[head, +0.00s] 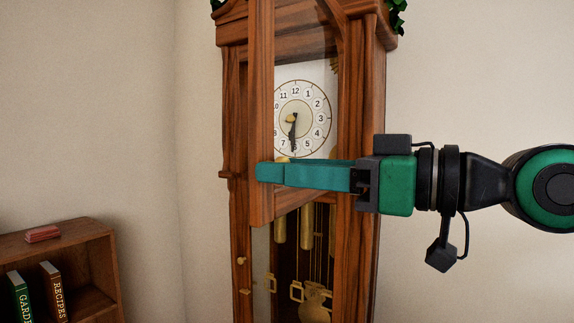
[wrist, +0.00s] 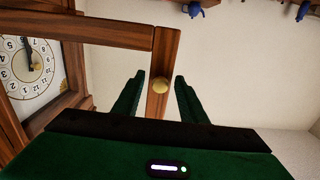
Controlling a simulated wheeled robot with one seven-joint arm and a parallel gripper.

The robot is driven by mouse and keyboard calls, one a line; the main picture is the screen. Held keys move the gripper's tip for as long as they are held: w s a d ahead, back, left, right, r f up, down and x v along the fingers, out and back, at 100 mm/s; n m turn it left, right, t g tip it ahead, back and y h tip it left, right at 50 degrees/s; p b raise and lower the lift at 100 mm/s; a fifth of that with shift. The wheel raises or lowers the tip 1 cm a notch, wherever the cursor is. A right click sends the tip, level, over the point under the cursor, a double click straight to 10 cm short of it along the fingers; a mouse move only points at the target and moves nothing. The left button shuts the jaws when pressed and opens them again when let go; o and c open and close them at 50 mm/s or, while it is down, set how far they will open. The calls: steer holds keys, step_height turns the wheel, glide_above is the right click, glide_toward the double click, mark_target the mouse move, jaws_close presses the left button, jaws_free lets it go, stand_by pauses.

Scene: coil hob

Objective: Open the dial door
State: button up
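The tall wooden clock's dial door (head: 262,110) is a glazed wooden frame. It stands ajar, swung out from the case, and its free edge shows in the wrist view (wrist: 164,50). A small round brass knob (wrist: 160,85) sits on that edge; part of it shows above my fingers in the head view (head: 282,159). My gripper (head: 262,172) reaches across the door's lower part from the right. In the wrist view its two green fingers (wrist: 158,82) are apart, either side of the knob, with gaps between. The white dial (head: 302,118) shows beyond the glass.
The clock case (head: 379,85) stands against the wall. Below the dial are brass weights (head: 306,227) and a lower door knob (head: 241,261). A low bookshelf (head: 75,245) with books and a red object stands at the left. The wall space to the right is bare.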

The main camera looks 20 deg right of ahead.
mark_target(264, 131)
steer(key=shift+r, duration=0.1)
steer(key=shift+r, duration=0.5)
steer(key=r, duration=0.3)
steer(key=shift+s+a+r, duration=0.25)
steer(key=shift+a+r, duration=0.1)
steer(key=s+a+r, duration=0.6)
steer(key=a, duration=0.2)
steer(key=shift+s+a+r, duration=0.15)
steer(key=shift+s, duration=0.25)
